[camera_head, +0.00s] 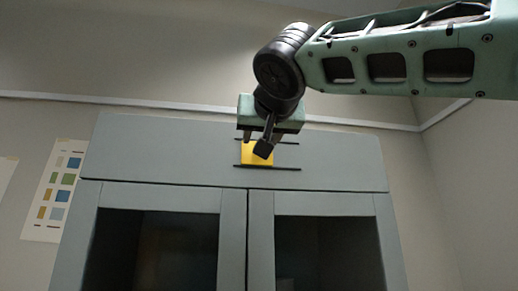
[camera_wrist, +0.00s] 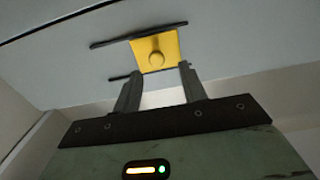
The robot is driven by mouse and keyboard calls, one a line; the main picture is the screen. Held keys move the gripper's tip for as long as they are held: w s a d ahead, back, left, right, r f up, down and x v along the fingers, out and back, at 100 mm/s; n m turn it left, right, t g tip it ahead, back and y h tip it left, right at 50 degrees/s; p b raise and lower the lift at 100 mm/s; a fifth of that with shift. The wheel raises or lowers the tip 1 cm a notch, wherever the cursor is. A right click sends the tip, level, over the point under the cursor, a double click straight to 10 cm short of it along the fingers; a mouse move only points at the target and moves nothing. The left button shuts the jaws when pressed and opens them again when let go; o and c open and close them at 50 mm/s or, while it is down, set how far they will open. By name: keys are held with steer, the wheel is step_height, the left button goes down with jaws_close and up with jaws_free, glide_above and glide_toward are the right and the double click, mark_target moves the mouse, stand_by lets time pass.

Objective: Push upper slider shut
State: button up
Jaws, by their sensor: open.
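The upper slider is a yellow square plate (camera_head: 250,157) with a round knob, set between two dark horizontal rails on the grey cabinet's top panel. In the head view it sits towards the rails' left end, with bare rail to its right. It also shows in the wrist view (camera_wrist: 148,46), towards the right end of the rails. My gripper (camera_head: 262,139) is in front of the panel and partly hides the plate. In the wrist view my gripper (camera_wrist: 160,70) is open and empty, its fingertips near the plate's lower edge. I cannot tell whether they touch it.
The grey cabinet (camera_head: 160,150) has two doors with dark panes below the top panel. A colour-swatch chart (camera_head: 55,190) hangs on the wall at left. A pale rail (camera_head: 60,96) runs along the wall behind. The panel either side of the slider is clear.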

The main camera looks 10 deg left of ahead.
steer(key=b+v, duration=0.4)
steer(key=v, duration=0.9)
steer(key=shift+s+b, duration=0.3)
steer(key=shift+s, duration=0.1)
